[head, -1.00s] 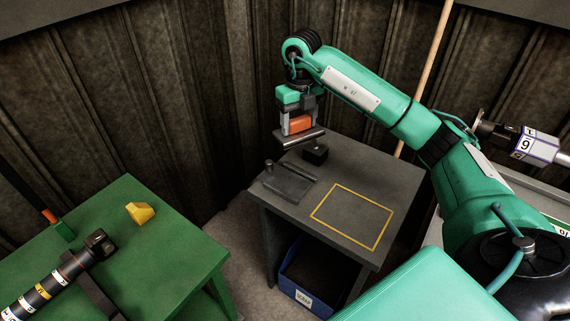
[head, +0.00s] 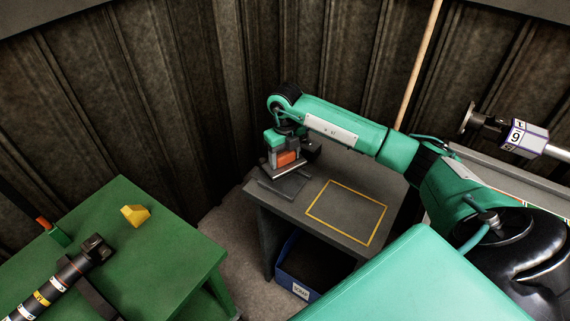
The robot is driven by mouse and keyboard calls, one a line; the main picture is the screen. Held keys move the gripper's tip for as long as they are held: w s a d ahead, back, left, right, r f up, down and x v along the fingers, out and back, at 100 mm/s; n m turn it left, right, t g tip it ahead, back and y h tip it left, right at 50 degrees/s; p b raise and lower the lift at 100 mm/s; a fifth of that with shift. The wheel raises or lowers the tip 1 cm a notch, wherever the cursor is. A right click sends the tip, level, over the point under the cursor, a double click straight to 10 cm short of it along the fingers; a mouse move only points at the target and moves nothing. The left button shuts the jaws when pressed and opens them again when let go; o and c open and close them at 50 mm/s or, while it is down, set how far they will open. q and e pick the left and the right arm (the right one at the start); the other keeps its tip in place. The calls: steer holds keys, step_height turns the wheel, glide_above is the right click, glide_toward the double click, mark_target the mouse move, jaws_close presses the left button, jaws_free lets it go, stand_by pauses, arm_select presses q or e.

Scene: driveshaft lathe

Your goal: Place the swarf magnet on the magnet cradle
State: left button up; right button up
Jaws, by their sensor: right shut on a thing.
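My right gripper (head: 285,158) points down over the back left of the dark grey table. It is shut on the swarf magnet (head: 287,157), which has an orange block and a flat metal bar (head: 284,170) below. The magnet cradle (head: 285,186), a dark flat plate, lies on the table just under and in front of the bar. The bar is at or just above the cradle; I cannot tell whether they touch. The gripper and magnet hide the cradle's back part. My left gripper is not in view.
A yellow outlined rectangle (head: 346,211) on the table is empty. A blue scrap bin (head: 293,272) sits beneath. A green table (head: 155,255) at left carries a yellow block (head: 135,214) and a dark shaft (head: 51,284). A corrugated wall stands close behind.

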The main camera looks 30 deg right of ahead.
mark_target(285, 166)
steer(key=shift+f, duration=0.3)
step_height(285, 166, down, 3)
steer(key=shift+f+p, duration=0.2)
steer(key=shift+p, duration=0.2)
steer(key=shift+f, duration=0.15)
steer(key=shift+f, duration=0.1)
steer(key=o, duration=1)
steer(key=shift+c, duration=0.2)
